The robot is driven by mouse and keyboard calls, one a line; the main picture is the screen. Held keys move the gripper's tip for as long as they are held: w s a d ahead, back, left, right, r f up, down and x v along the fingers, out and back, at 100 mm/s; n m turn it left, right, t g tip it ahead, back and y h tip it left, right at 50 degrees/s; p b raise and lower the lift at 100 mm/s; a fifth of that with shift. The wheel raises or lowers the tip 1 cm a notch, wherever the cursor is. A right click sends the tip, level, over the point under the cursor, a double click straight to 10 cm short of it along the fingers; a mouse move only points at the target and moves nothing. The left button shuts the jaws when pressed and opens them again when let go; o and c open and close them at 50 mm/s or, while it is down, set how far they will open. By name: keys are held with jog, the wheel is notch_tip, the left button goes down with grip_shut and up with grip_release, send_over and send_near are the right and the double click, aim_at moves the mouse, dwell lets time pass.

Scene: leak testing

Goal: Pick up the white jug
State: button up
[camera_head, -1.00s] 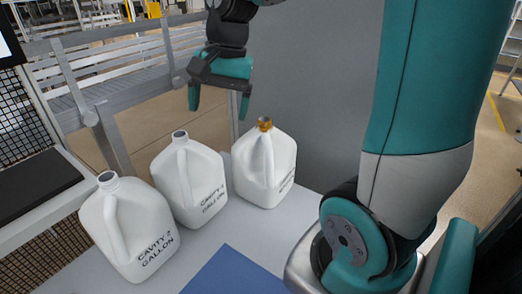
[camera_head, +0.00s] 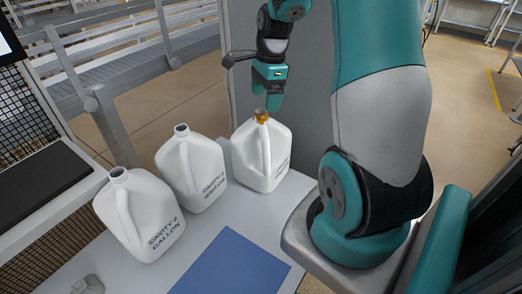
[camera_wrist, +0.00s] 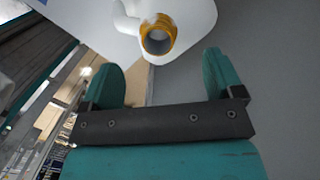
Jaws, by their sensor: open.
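Three white jugs stand upright on the light table. The right jug (camera_head: 261,158) has an amber ring on its neck. The middle jug (camera_head: 192,172) and the left jug (camera_head: 139,214) have plain open necks and dark printing. My gripper (camera_head: 268,103) hangs above and behind the right jug, seen side-on in the head view. In the wrist view my gripper (camera_wrist: 165,80) is open and empty, its teal fingers apart. The right jug's amber neck (camera_wrist: 157,38) lies beyond the fingertips there, with a white handle beside it. No contact shows.
A blue mat (camera_head: 230,265) lies on the table in front of the jugs. A grey panel (camera_head: 300,115) stands behind the right jug. A metal railing (camera_head: 105,120) runs at the left. A small grey object (camera_head: 88,284) sits at the front left.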

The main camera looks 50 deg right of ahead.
aim_at(261, 111)
jog(key=shift+w+a+f+p, duration=0.1)
jog(key=shift+a+f+p, duration=0.2)
jog(key=shift+f, duration=0.65)
jog(key=shift+w+a+f+p, duration=0.1)
jog(key=shift+f+p, duration=0.35)
jog(key=shift+f, duration=0.55)
jog(key=shift+w+a+f+p, duration=0.15)
jog(key=shift+f+p, duration=0.2)
jog(key=shift+f, duration=0.6)
jog(key=shift+s, duration=0.1)
jog(key=c, duration=0.8)
